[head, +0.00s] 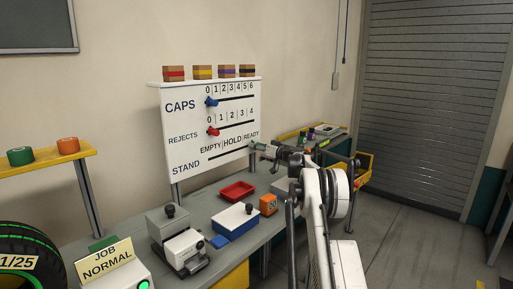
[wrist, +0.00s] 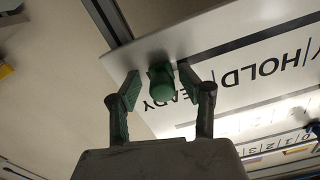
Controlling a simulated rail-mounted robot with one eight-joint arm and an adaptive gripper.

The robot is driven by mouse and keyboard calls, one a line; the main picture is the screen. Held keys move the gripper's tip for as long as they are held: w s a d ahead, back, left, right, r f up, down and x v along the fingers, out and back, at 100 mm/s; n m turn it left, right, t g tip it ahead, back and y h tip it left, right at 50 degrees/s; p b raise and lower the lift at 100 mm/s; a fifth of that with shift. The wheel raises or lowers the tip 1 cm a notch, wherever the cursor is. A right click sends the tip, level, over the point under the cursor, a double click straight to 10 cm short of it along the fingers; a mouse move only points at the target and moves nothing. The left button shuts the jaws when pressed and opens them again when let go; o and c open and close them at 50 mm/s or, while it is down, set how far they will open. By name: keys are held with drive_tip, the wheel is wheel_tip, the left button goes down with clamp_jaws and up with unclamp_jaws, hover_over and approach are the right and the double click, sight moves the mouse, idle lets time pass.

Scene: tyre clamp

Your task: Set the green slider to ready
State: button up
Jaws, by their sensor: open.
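The white board (head: 180,110) stands behind the bench with three slots: CAPS, REJECTS and STAND. In the head view my gripper (head: 264,149) reaches the right end of the STAND row, below READY. It largely hides the green slider there. In the wrist view the green slider (wrist: 161,82) is a round knob beside the READY label, near the board's edge. My gripper (wrist: 160,84) is open, with one finger on each side of the knob. I see gaps beside it, but contact is hard to tell.
A blue knob (head: 211,102) sits at 0 on CAPS and a red knob (head: 213,132) at 0 on REJECTS. Several boxes stand on the board's top. The bench below holds a red tray (head: 237,191), an orange block (head: 268,204) and a blue-white box (head: 235,220).

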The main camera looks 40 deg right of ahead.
drive_tip(key=shift+s+d, duration=0.1)
drive_tip(key=s+d, duration=0.2)
drive_tip(key=s, duration=0.9)
drive_tip(key=shift+s, duration=0.35)
